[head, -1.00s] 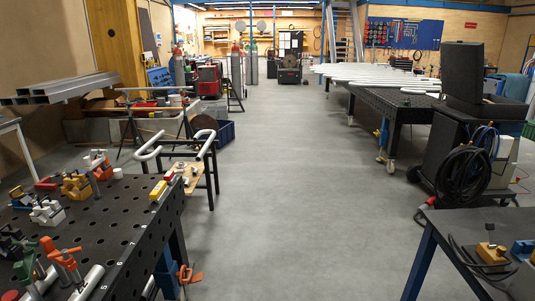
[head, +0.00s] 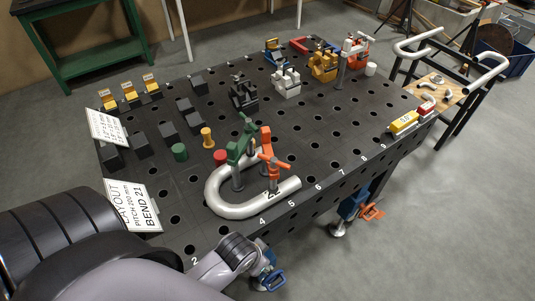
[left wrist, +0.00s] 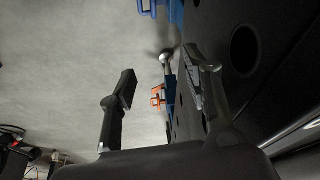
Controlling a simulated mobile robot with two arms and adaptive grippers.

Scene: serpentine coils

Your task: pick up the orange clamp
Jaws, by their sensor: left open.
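An orange clamp (head: 370,212) is at the blue table leg, below the front edge of the dark table; it also shows in the left wrist view (left wrist: 157,97), between and beyond my fingers. My left gripper (left wrist: 160,84) is open and empty, with one dark finger on each side and apart from the clamp. In the head view my left arm reaches in from lower left to the table's front edge; its fingers are hard to make out. Another orange-handled clamp (head: 267,150) stands on the table by a bent pipe (head: 235,211). My right gripper is not in view.
The perforated table (head: 330,165) bears a green clamp (head: 240,142), black blocks, signs and several toggle clamps. A rack with pipes (head: 455,90) stands at right. The floor in front is clear.

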